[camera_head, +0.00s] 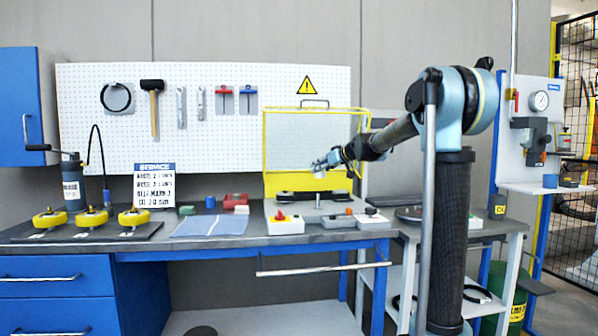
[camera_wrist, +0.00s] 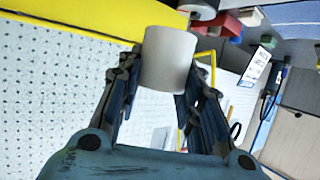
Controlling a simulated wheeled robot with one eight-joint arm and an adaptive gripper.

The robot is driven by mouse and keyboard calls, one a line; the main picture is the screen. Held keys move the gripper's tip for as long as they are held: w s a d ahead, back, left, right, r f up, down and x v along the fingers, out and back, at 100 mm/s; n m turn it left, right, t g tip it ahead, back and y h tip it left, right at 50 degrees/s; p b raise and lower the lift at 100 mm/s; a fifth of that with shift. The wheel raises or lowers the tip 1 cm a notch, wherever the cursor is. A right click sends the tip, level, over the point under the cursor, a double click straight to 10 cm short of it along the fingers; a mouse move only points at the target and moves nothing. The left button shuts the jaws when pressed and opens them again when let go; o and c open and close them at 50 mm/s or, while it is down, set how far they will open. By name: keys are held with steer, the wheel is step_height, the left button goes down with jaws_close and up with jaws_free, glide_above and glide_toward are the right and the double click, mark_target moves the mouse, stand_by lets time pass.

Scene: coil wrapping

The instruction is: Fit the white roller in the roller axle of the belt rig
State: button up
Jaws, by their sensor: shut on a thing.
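The white roller (camera_wrist: 168,58) is held between the two fingers of my gripper (camera_wrist: 162,72) in the wrist view. In the head view my gripper (camera_head: 333,158) is in front of the rig's yellow-framed guard, with the small pale roller (camera_head: 319,172) at its tip. The belt rig (camera_head: 275,208) stands on the bench, with a dark belt (camera_head: 300,195) below the roller. The roller appears apart from the belt, above it. I cannot make out the roller axle in either view.
The raised yellow-framed guard (camera_head: 265,140) stands close behind my gripper. Control boxes, one with a red button (camera_head: 280,215), line the rig's front. A blue cloth (camera_head: 210,224) and yellow wheels (camera_head: 90,218) lie to the left. A pegboard (camera_head: 220,80) with tools is behind.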

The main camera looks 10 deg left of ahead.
steer(key=shift+s+a+f, duration=0.1)
steer(key=shift+s+a, duration=0.05)
steer(key=shift+a, duration=0.35)
glide_above(318, 196)
steer(key=shift+w+f, duration=0.25)
steer(key=shift+f, duration=0.8)
steer(key=shift+w+f, duration=0.2)
steer(key=shift+f, duration=1.65)
steer(key=shift+s, duration=0.1)
steer(key=shift+f, duration=3.4)
steer(key=o, duration=1.2)
steer(key=shift+c, duration=0.2)
